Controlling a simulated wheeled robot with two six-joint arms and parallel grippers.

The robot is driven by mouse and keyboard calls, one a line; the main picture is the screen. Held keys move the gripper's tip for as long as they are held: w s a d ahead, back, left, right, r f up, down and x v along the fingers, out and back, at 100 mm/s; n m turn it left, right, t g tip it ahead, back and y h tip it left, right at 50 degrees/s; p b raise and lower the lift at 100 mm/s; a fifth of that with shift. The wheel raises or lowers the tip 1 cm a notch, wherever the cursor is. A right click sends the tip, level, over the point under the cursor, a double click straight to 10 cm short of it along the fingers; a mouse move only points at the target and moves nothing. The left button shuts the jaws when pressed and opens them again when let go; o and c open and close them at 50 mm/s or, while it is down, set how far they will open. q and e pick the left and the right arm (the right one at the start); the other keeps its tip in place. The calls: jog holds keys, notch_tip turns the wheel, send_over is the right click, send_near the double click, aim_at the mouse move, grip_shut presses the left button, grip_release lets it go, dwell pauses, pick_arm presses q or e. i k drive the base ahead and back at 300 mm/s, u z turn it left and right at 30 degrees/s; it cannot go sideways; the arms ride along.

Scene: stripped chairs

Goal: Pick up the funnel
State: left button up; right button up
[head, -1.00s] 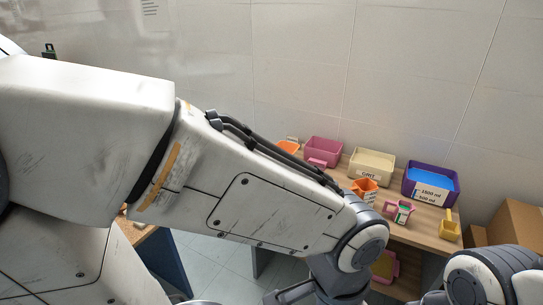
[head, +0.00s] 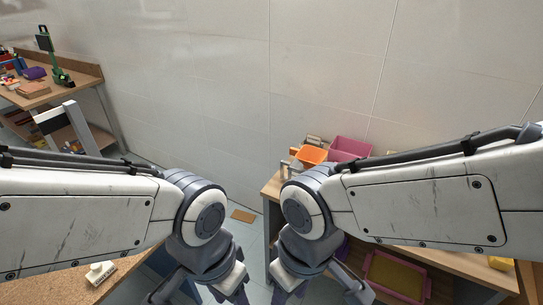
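I cannot make out a funnel in the head view. My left gripper (head: 203,292) is at the bottom, left of centre, over the gap beside the near table. My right gripper (head: 318,292) is just right of it, in front of the shelf table. The fingers of both grippers stand apart, with their tips partly cut off by the lower edge. Nothing shows between them. My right arm hides much of the shelf table's top.
An orange bin (head: 312,154) and a pink bin (head: 350,148) stand on the wooden shelf table (head: 273,186), with a yellow-and-pink tray (head: 395,275) below. A white item (head: 100,273) lies on the near table (head: 60,288). A cluttered workbench (head: 88,72) stands at far left.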

aim_at(310, 156)
jog(key=u, duration=0.25)
jog(key=i, duration=1.05)
jog(key=z, duration=0.25)
